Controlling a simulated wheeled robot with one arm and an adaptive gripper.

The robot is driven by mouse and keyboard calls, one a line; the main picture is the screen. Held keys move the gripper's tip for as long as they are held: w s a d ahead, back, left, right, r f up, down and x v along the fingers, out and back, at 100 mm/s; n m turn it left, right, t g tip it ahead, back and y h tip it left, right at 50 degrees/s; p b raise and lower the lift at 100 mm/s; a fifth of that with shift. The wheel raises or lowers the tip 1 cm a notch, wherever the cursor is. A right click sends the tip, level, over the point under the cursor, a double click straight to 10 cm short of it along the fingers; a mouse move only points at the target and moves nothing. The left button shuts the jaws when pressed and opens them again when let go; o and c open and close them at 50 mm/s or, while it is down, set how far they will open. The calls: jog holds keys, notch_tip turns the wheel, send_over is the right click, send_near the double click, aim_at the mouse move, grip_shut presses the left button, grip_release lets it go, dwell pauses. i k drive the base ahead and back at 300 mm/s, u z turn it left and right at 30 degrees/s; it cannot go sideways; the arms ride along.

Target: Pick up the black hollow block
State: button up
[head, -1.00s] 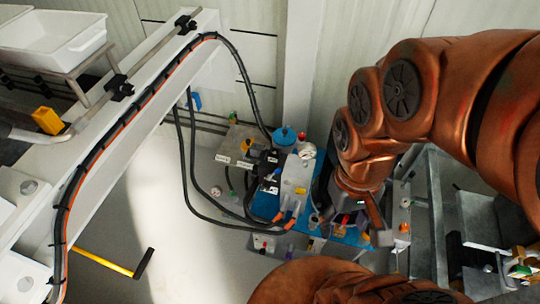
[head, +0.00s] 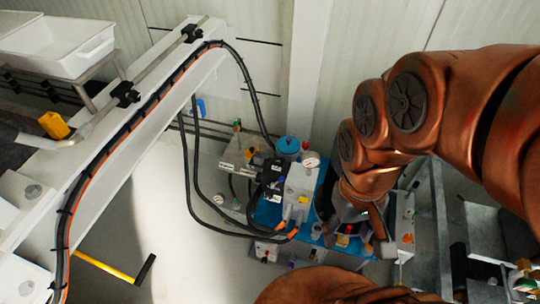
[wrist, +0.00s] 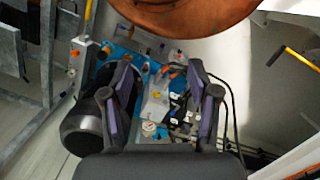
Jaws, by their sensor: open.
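My gripper (wrist: 164,96) is open in the wrist view, its two dark fingers with purple inner pads spread apart, with nothing held between them. Beyond the fingers is the pump unit, with a grey block (wrist: 156,104) and dark valve parts (wrist: 180,103). In the head view, a cluster of black block-shaped parts (head: 268,172) sits on the left side of the pump unit, below the blue cap. I cannot tell which of these, if any, is the black hollow block. The gripper in the head view is mostly hidden by my arm, to the right of the pump unit.
The pump unit's blue base (head: 268,213) carries a gauge (head: 311,160), a blue cap (head: 288,146) and orange-ended hoses. A black cylinder (wrist: 84,128) stands left of my gripper in the wrist view. A white beam with cables (head: 120,125) crosses the left. Metal racks (head: 438,215) stand right.

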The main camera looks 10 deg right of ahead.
aim_at(276, 166)
jog(key=u, duration=0.65)
jog(key=k, duration=0.85)
jog(key=u, duration=1.35)
